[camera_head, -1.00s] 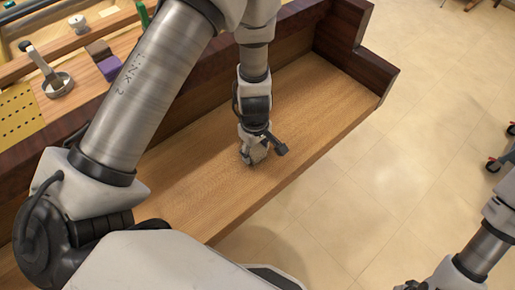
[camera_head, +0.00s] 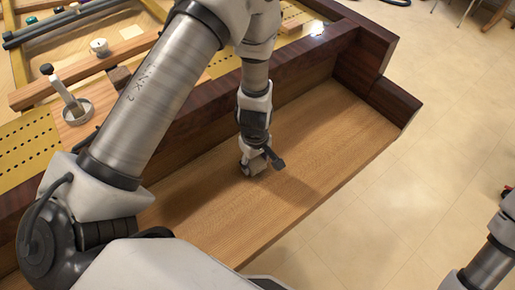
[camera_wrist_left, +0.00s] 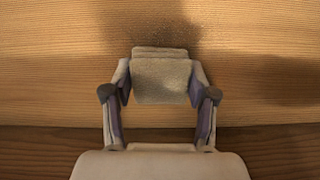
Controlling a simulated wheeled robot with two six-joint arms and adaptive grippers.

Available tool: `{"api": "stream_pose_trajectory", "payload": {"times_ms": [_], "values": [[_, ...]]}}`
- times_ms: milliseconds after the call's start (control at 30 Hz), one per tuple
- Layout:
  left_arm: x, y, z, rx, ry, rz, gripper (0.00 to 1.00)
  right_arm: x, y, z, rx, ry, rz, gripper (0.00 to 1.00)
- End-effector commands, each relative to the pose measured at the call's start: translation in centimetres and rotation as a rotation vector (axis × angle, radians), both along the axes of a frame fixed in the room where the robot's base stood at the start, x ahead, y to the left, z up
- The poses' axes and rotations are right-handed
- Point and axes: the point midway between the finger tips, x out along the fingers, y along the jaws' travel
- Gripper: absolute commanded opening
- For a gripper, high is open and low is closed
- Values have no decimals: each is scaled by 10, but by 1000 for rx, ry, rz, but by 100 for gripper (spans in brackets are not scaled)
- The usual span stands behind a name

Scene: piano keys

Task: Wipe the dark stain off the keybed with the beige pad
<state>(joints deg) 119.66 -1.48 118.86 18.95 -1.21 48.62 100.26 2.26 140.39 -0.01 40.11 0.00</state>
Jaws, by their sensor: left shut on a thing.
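My left gripper (camera_wrist_left: 158,95) is shut on the beige pad (camera_wrist_left: 162,82), a small light block held between its two fingers. In the head view, the left gripper (camera_head: 254,165) is low over the wooden keybed (camera_head: 320,140), with the pad at or very near the wood; exact contact cannot be told. In the left wrist view, a dark stain (camera_wrist_left: 150,28) with soft edges lies on the keybed just beyond the pad, which hides part of it. Some of this darkness may be shadow. In the head view my arm and gripper hide the stain. My right gripper is out of view.
A dark wooden wall (camera_head: 310,62) runs behind the keybed, and a stepped end block (camera_head: 385,85) closes its right end. A metal cup (camera_head: 76,112) with an upright handle stands behind the wall at left. The keybed's right part is clear.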

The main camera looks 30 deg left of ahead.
Motion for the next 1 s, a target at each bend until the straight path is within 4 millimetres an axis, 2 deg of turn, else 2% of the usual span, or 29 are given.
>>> {"api": "stream_pose_trajectory", "payload": {"times_ms": [33,600,1000], "values": [[2,-1,19,-8,-8,45,25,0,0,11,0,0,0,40],[-1,2,67,-7,-6,32,25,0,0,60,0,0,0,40],[-2,2,71,-7,-6,30,25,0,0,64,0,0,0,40]]}}
